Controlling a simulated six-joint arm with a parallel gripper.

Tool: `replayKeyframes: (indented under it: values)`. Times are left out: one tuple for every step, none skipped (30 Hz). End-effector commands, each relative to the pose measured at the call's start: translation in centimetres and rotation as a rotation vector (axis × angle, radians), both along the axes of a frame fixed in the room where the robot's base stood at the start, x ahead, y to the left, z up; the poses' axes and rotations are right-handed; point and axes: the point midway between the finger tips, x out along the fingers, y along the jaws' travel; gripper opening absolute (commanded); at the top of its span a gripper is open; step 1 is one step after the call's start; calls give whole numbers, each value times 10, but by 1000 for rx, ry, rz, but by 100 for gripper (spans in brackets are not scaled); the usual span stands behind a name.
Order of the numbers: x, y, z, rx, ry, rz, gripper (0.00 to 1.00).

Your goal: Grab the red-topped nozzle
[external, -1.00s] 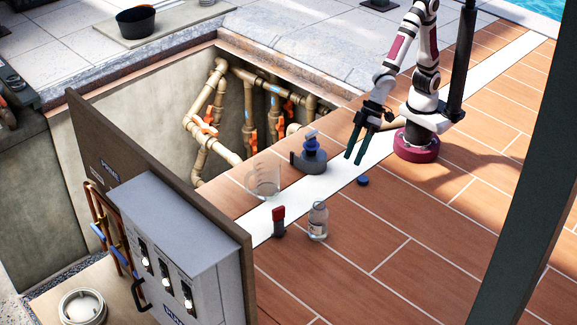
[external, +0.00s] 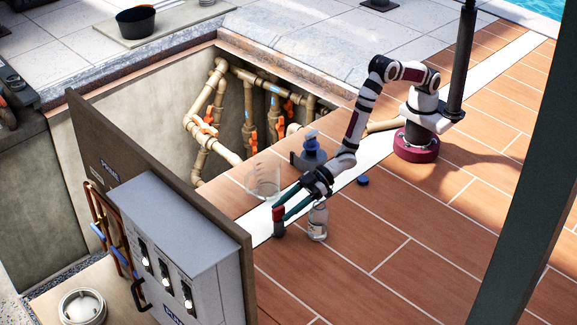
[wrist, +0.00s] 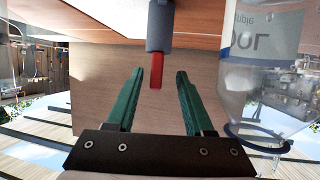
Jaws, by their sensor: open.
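The nozzle has a red top and a dark grey body (external: 279,230) and stands upright on the white strip of the deck. In the wrist view, which is upside down, its red part (wrist: 156,72) points down from the grey body. My gripper (external: 281,212) is open, with two green fingers reaching to the nozzle from the right. In the wrist view, the nozzle's red end is centred between the open fingertips (wrist: 158,76), at or just beyond them. I cannot tell whether either finger touches it.
A clear bottle (external: 317,226) stands close beside my fingers and fills the right side of the wrist view (wrist: 262,65). A clear jug (external: 262,183) stands behind the nozzle. A blue-topped pump (external: 311,155) and blue cap (external: 362,181) are farther back. The open pit and control box (external: 185,245) lie left.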

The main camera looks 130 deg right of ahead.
Motion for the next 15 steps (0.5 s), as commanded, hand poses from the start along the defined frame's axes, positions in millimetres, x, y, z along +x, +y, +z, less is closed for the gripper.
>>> replayKeyframes:
  values:
    - [4, -2, -2, 1, 0, -1, 52]
    - [9, -3, -3, 1, -1, -2, 52]
    - [16, -6, -5, 1, -1, -2, 52]
    - [22, -8, -7, 0, -2, -1, 52]
    - [28, -10, -9, 1, -1, -3, 52]
    - [35, -12, -12, 1, 0, -2, 52]
    - [39, -12, -14, 1, 0, -1, 52]
    - [43, -13, -15, 1, 0, 0, 52]
    - [46, -13, -16, 1, 0, 0, 52]
    - [48, -13, -17, 1, 0, 0, 52]
    - [49, -13, -17, 1, 0, 0, 52]
    - [49, -13, -17, 0, 0, 0, 52]
    - [49, -13, -17, 0, 0, 0, 52]
    - [49, -13, -17, 0, 0, 0, 52]
    - [49, -13, -17, 0, 0, 0, 52]
